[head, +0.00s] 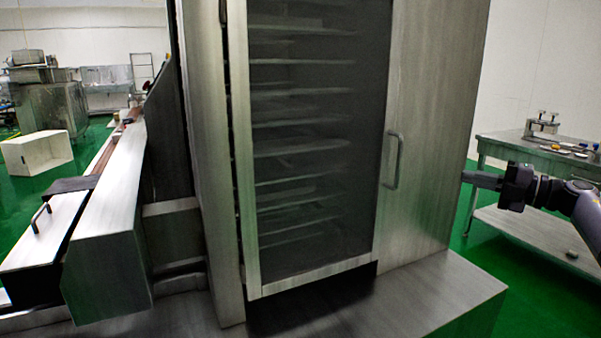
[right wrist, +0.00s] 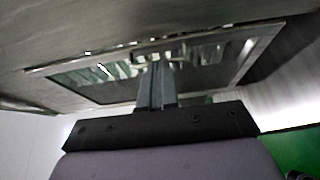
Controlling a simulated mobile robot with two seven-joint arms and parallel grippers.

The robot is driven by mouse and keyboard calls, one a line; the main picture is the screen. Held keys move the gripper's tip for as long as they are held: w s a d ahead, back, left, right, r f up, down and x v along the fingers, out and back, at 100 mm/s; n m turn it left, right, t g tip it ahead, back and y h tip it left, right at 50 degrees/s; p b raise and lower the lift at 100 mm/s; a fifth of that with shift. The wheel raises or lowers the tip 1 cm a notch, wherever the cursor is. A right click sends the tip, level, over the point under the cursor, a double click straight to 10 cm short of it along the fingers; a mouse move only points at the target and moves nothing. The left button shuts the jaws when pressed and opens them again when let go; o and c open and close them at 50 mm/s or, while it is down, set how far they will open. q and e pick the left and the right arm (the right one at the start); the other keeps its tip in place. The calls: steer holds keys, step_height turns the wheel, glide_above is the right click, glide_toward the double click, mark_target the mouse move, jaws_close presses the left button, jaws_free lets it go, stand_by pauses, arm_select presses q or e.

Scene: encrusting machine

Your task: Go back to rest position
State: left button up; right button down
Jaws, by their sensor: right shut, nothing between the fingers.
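My right gripper (head: 468,177) comes in from the right edge in the head view. It is shut and empty, in front of the right side of the steel cabinet (head: 435,120), to the right of the door handle (head: 393,160). I cannot tell the exact gap to the cabinet. In the right wrist view, the closed fingers (right wrist: 157,85) point toward the cabinet's glass door (right wrist: 90,80), which looks tilted there. My left gripper is not in view.
The cabinet's glass door (head: 315,130) shows several racks inside and stands slightly ajar along its left edge. A steel conveyor (head: 105,220) stands to the left. A steel table (head: 515,147) with small tools stands at the right. Green floor (head: 520,280) is open at lower right.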

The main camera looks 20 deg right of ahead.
steer(key=a+f+m+t+h+p, duration=0.3)
steer(key=a+f+m, duration=0.6)
steer(key=a+f, duration=1.3)
steer(key=s+a+f+m+g+h+p, duration=0.1)
steer(key=s+a+f+m, duration=0.3)
steer(key=s, duration=0.5)
steer(key=s+a+f+m+g+h+p, duration=0.2)
steer(key=s+a+f+m+g, duration=0.1)
steer(key=s, duration=0.7)
steer(key=s+a+f+m+g+h+p, duration=0.1)
steer(key=s+a+f+m+g+p, duration=0.1)
steer(key=s+a+m, duration=0.4)
steer(key=s+a+f+g, duration=0.1)
steer(key=s+f, duration=0.1)
steer(key=s, duration=0.1)
steer(key=shift+s+a+f+g+h, duration=0.15)
steer(key=shift+a+f+g+h, duration=0.15)
steer(key=shift+a+f+h, duration=0.1)
